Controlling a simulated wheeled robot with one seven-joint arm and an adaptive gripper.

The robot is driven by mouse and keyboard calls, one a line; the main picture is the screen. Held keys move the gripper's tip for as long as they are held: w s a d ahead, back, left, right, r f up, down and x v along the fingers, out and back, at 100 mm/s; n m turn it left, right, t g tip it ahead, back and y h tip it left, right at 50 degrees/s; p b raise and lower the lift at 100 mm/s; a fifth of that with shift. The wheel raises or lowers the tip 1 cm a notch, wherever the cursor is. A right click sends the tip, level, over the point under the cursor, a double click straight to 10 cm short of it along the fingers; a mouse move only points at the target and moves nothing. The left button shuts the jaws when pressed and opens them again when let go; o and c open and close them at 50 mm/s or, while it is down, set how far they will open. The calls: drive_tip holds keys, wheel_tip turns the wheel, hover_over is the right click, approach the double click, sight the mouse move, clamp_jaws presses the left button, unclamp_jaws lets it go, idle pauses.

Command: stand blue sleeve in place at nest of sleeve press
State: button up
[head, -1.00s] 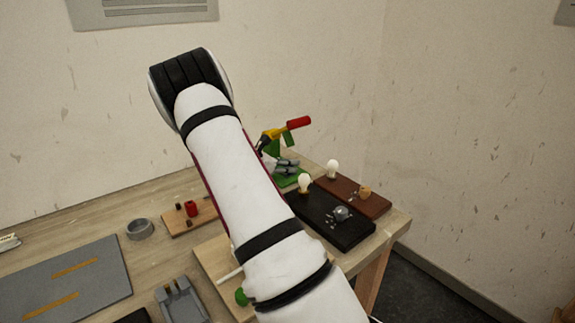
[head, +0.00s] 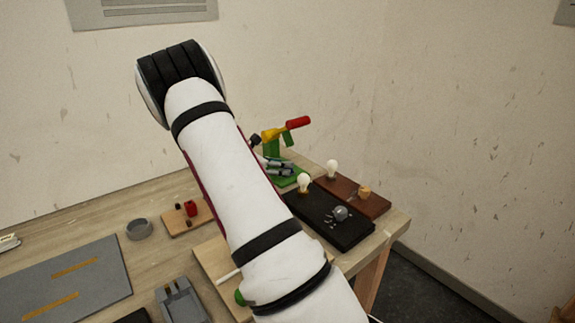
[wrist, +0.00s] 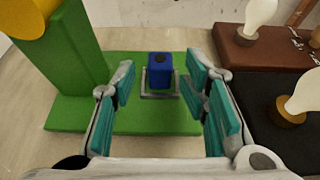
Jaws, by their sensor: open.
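The blue sleeve (wrist: 160,70) stands upright, its dark opening on top, inside the small grey nest (wrist: 161,95) on the green base of the sleeve press (wrist: 150,122). My gripper (wrist: 162,82) is open, with a teal-padded finger on each side of the sleeve and a gap to both. The press also shows in the head view with its yellow joint and red handle (head: 298,123) raised. There my gripper (head: 280,168) is small, low over the green base, and the sleeve cannot be made out.
A black block (head: 325,222) and a brown block (head: 362,198), with bulbs on or by them, stand right of the press. The green upright (wrist: 60,50) rises close on the left in the wrist view. A grey ring (head: 139,229) and a grey mat (head: 60,275) lie at left.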

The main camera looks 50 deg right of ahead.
drive_tip(key=v, duration=0.8)
drive_tip(key=shift+a+r, duration=0.2)
drive_tip(key=shift+r, duration=0.25)
drive_tip(key=s+a+r+m+t+y, duration=0.2)
drive_tip(key=s+a+r+m+y, duration=0.1)
drive_tip(key=s+a, duration=0.7)
drive_tip(key=s+a+r+m+t+y, duration=0.2)
drive_tip(key=s+a+m+y, duration=0.3)
drive_tip(key=s+a, duration=0.5)
drive_tip(key=s+a+r+m+t+y, duration=0.1)
drive_tip(key=s+a+r+m+y, duration=0.4)
drive_tip(key=s+a, duration=0.6)
drive_tip(key=a+m, duration=0.2)
drive_tip(key=a, duration=0.2)
drive_tip(key=shift+a+t, duration=0.25)
drive_tip(key=shift+t, duration=0.15)
